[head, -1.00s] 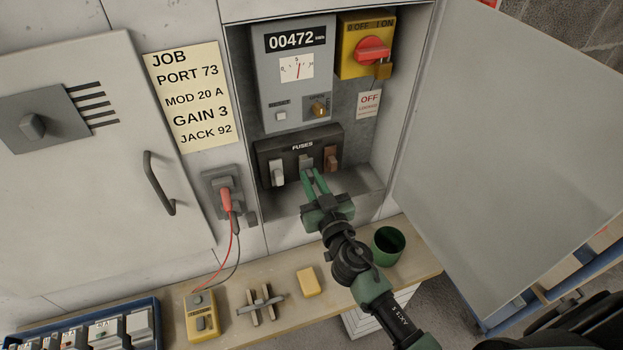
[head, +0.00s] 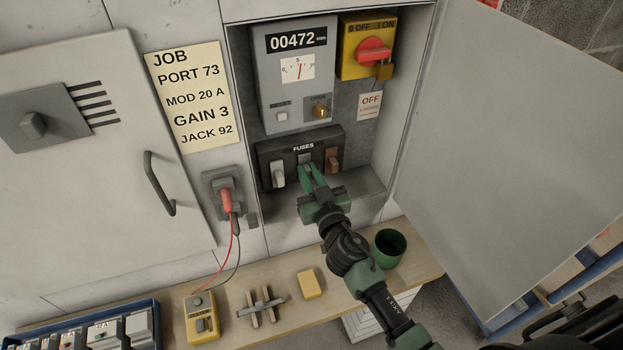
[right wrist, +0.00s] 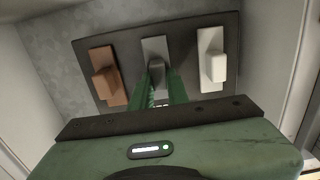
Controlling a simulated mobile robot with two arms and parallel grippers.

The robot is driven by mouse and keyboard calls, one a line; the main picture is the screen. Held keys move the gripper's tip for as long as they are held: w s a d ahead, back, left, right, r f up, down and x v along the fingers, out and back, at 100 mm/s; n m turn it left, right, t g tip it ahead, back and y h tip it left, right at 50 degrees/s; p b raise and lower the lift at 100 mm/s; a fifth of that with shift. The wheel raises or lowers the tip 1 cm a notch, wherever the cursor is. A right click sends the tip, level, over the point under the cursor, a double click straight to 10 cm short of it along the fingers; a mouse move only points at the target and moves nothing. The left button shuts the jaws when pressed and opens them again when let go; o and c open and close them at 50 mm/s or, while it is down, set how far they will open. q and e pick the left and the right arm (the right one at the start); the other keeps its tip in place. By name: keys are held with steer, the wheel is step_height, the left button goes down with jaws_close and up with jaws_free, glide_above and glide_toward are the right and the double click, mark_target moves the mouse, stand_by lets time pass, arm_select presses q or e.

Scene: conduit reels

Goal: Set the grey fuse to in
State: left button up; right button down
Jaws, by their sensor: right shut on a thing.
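The dark fuse panel (head: 262,150), marked FUSES, sits low in the open cabinet. It holds a white fuse (head: 278,174) at left, the grey fuse (head: 304,158) in the middle and a brown fuse (head: 332,160) at right. My right gripper (head: 311,176) is shut on the grey fuse, its green fingers covering part of it. The right wrist view shows the grey fuse (right wrist: 154,48) between the fingers (right wrist: 161,92), with the brown fuse (right wrist: 105,75) and white fuse (right wrist: 211,55) either side. How deep the grey fuse sits is hard to tell. My left gripper is not seen.
A meter box (head: 290,90) and a yellow switch with red knob (head: 372,50) are above. The open cabinet door (head: 510,150) stands at right. The shelf (head: 235,290) below holds a green cup (head: 388,248), a yellow block (head: 310,284) and a yellow tester (head: 201,318).

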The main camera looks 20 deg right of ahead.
steer(key=shift+r, duration=0.1)
steer(key=c, duration=1.4)
jaws_free()
steer(key=shift+d, duration=0.1)
steer(key=shift+o, duration=0.2)
steer(key=shift+s, duration=0.35)
steer(key=s+b, duration=0.1)
steer(key=s, duration=0.6)
steer(key=shift+d, duration=0.2)
